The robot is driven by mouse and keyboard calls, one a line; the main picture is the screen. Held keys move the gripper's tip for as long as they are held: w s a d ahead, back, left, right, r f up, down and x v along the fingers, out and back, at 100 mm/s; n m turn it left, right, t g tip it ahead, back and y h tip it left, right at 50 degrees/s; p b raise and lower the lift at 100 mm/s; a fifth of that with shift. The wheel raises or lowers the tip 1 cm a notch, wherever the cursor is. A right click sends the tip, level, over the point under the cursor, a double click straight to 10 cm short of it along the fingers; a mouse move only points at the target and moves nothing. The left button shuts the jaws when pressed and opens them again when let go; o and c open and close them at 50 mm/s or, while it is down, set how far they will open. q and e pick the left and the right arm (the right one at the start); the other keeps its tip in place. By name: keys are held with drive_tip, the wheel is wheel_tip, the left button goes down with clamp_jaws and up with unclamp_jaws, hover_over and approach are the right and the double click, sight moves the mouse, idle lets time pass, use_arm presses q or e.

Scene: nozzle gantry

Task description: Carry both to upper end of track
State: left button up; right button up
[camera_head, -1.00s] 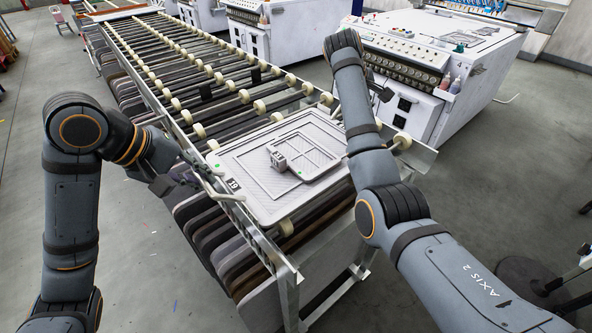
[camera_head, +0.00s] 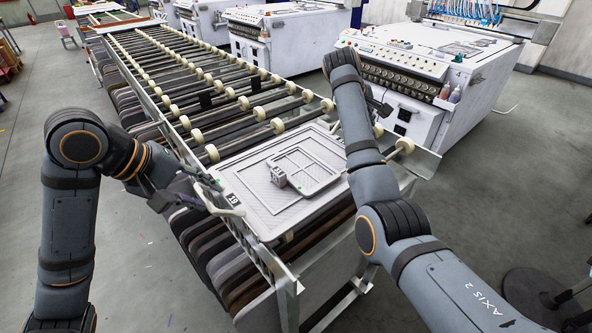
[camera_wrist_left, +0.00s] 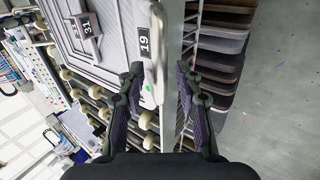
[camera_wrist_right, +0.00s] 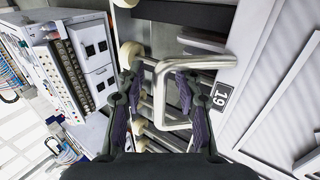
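A flat grey tray (camera_head: 252,188) labelled 19 lies on the near end of the roller track (camera_head: 210,75). A smaller grey frame (camera_head: 322,176) with a raised block labelled 31 (camera_wrist_left: 84,27) lies on top of it. My left gripper (camera_wrist_left: 158,88) is open beside the tray's near-left edge, with the end of a pale handle (camera_wrist_left: 157,50) between its fingers. My right gripper (camera_wrist_right: 160,88) is open, with one bar of a bent metal handle (camera_wrist_right: 176,123) between its fingers.
The track runs away to the far left, its rollers bare beyond the tray. Dark boards (camera_head: 215,255) hang under it. White machines (camera_head: 430,65) with knobs stand along its right side. Open grey floor (camera_head: 130,235) lies to the left.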

use_arm(q)
drive_tip(key=v, duration=1.2)
use_arm(e)
drive_tip(key=v, duration=1.2)
drive_tip(key=shift+r, duration=0.1)
